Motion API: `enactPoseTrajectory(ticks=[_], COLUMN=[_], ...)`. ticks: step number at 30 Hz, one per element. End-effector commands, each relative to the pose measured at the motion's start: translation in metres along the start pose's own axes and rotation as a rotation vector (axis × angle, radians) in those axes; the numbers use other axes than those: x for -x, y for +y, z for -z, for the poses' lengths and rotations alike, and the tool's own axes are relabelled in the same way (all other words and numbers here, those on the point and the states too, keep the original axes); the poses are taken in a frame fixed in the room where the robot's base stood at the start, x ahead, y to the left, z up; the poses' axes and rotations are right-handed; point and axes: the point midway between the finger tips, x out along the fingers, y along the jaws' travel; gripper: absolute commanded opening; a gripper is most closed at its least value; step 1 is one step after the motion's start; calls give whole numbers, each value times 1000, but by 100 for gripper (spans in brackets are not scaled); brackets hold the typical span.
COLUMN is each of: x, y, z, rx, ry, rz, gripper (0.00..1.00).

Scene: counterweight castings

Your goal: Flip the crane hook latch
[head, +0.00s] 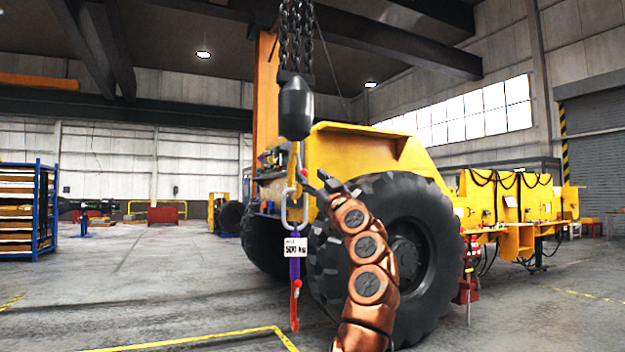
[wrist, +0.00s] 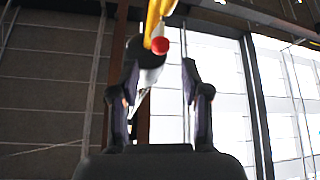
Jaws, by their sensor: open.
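The crane hook (head: 298,158) hangs below a black hook block (head: 296,107) on chains. In the wrist view the yellow hook (wrist: 157,18) comes down from the top, with a red ball-like tip (wrist: 160,46).
A metal link (head: 290,207) hangs under the hook, with a 500 kg tag (head: 295,248), a purple sling and a red lower hook (head: 295,305). A yellow machine with a big black tyre (head: 405,250) stands close behind. Floor at left is clear before a blue rack (head: 38,210).

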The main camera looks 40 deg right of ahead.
Motion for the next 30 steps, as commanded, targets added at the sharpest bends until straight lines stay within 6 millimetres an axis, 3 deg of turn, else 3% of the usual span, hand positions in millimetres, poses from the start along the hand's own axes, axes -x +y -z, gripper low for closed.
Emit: enactPoseTrajectory(ticks=[18,30], x=[57,70], y=[-1,-2], z=[-1,0], rx=[1,2], ry=[-2,-2], rz=[1,2], gripper=[47,47])
